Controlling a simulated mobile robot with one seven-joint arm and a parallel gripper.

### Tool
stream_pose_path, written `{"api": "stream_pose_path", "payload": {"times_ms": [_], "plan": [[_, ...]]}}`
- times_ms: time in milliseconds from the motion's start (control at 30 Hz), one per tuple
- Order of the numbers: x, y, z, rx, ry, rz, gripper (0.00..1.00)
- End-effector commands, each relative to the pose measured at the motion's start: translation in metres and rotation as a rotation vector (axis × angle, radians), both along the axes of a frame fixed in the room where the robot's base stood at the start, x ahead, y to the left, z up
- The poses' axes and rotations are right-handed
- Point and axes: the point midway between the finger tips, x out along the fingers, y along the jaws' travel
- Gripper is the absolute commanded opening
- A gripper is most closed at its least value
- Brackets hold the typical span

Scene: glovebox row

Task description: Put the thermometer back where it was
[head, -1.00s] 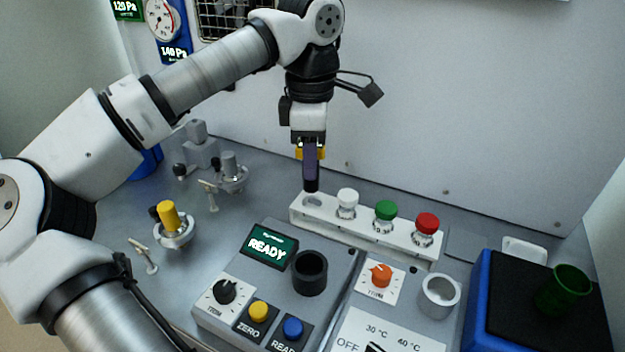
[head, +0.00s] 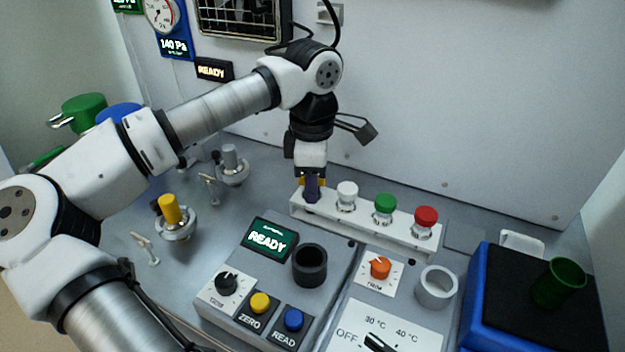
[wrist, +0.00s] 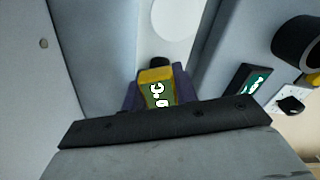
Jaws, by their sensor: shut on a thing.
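My gripper (head: 312,188) is shut on the thermometer, a yellow body (wrist: 157,75) with a small green display reading °C. In the wrist view the thermometer sits between my purple fingers, with a dark part just beyond it. In the head view only a bit of yellow shows beside the fingers. My gripper points down at the left end of the white rack (head: 385,231), low over its leftmost hole. The fingers hide that hole and the thermometer's lower end, so I cannot tell how deep it sits.
The rack also holds vials with white (head: 347,190), green (head: 384,203) and red (head: 426,216) caps, close to my gripper's right. A yellow-knobbed valve (head: 171,212) stands left.

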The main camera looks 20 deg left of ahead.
Motion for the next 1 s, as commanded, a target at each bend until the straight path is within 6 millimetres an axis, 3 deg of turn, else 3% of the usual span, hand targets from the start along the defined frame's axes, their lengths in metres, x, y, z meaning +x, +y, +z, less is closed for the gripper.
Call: {"api": "stream_pose_path", "payload": {"times_ms": [33,167,567,1000], "plan": [[0.000,0.000,-0.001,0.000,0.000,0.000,0.33],[0.000,0.000,0.000,0.000,0.000,0.000,0.50],[0.000,0.000,0.006,0.000,-0.001,0.000,0.50],[0.001,0.000,0.093,0.001,-0.002,0.001,0.50]]}}
